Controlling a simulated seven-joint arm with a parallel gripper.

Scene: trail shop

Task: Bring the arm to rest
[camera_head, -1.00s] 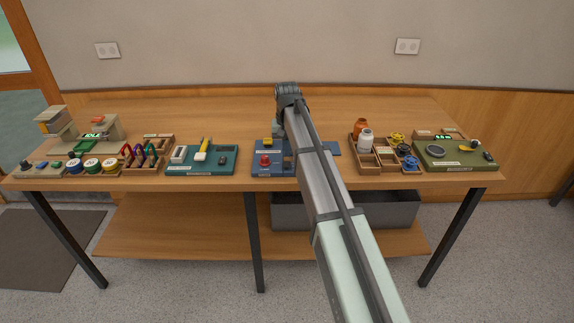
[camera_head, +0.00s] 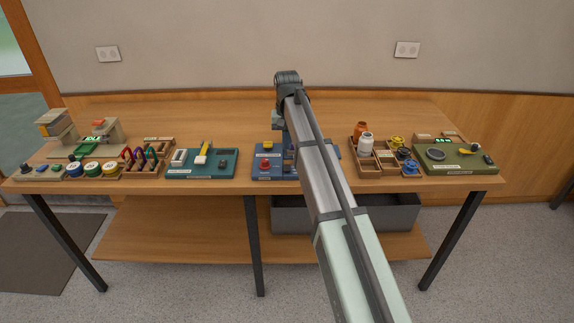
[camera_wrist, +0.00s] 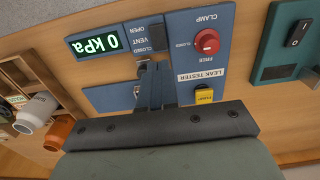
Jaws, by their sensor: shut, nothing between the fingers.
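My arm reaches over the middle of the table in the head view. In the wrist view my gripper (camera_wrist: 158,68) is shut and empty, its fingers side by side over the blue leak tester. The leak tester (camera_wrist: 190,20) has a red clamp knob (camera_wrist: 206,41), a yellow pump button (camera_wrist: 204,94) and a vent switch marked open and closed. Its green display (camera_wrist: 93,43) reads 0 kPa, upside down in this view. In the head view the leak tester (camera_head: 268,172) is partly hidden behind my arm, and the fingertips cannot be made out.
A teal board (camera_head: 202,163) with a yellow-handled tool lies left of the tester. A wooden tray (camera_head: 384,170) with bottles and valves and a green board (camera_head: 456,158) stand to the right. Scales and spools (camera_head: 92,168) are at the far left. The back of the table is clear.

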